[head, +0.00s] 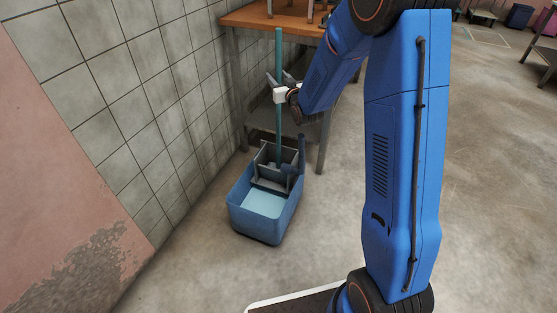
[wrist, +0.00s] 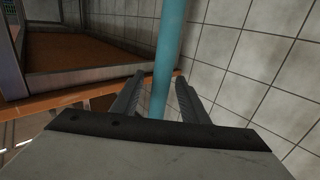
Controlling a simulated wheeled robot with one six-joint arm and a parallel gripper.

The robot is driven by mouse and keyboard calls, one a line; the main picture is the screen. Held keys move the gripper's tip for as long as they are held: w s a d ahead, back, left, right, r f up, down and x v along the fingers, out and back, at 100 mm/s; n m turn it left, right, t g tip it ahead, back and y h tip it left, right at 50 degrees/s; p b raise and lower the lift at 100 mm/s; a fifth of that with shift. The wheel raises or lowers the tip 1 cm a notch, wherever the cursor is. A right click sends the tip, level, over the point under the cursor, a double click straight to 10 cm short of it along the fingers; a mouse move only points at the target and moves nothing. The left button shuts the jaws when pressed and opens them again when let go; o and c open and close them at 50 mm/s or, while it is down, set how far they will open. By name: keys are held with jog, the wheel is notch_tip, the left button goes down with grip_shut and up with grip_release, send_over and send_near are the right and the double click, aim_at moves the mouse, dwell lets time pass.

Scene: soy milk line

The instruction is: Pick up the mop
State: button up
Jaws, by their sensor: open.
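The mop is a teal pole (head: 278,58) standing upright in a blue bucket (head: 262,214) with a grey wringer (head: 270,172). Its head is hidden down in the wringer. My gripper (head: 274,80) is at the upper part of the pole. In the wrist view the pole (wrist: 168,50) passes between the two dark fingers of my gripper (wrist: 160,84), with space showing beside it. The fingers are open, around the pole, and not closed on it. I cannot tell whether either finger touches it.
A wooden-topped table (head: 250,18) with metal legs stands right behind the bucket; its top also shows in the wrist view (wrist: 80,96). A tiled wall (head: 120,85) runs close along the left. Open concrete floor (head: 310,235) lies to the right of the bucket.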

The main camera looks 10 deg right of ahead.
jog(key=w, duration=0.2)
jog(key=shift+w+a, duration=0.2)
jog(key=shift+w, duration=0.2)
grip_shut()
dwell(1.2)
